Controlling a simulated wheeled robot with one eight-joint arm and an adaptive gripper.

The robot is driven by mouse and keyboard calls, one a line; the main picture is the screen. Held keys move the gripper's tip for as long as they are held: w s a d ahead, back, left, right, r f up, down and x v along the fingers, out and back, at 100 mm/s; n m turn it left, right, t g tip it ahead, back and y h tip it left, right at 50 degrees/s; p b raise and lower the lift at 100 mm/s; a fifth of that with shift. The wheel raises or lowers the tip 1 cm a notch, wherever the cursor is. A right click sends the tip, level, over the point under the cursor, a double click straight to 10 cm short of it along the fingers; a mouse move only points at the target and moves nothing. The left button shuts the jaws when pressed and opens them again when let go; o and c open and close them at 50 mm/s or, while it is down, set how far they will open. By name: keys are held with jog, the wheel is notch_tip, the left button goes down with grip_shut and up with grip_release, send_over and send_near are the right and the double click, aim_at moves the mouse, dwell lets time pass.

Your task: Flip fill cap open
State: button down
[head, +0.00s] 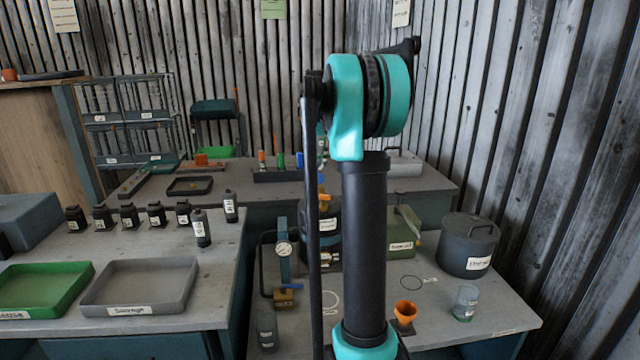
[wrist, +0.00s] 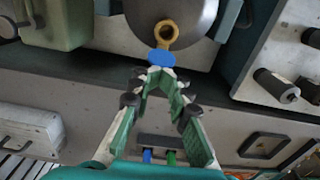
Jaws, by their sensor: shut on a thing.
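The fill cap shows in the wrist view as a yellow ring (wrist: 165,33) with a blue tab (wrist: 161,58), against a dark grey rounded body (wrist: 188,14). My gripper (wrist: 160,72) has its green-padded fingers drawn together at the tips, shut on the blue tab. The cap looks closed against the body, but its exact angle is hard to tell. Part of a dark tank (head: 328,239) shows behind my arm there.
An orange funnel (head: 405,311) and a glass (head: 466,303) are near the front. Trays (head: 140,289) lie on the left table.

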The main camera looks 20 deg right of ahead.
aim_at(318, 179)
jog(key=shift+s+a+r, duration=0.1)
jog(key=shift+s+r, duration=0.1)
jog(key=shift+r, duration=0.55)
jog(key=shift+s+d+r, duration=0.1)
jog(key=shift+s+r, duration=0.15)
jog(key=shift+r, duration=0.45)
jog(key=shift+s+a+r, duration=0.1)
jog(key=shift+s+r, duration=0.1)
jog(key=shift+r, duration=0.55)
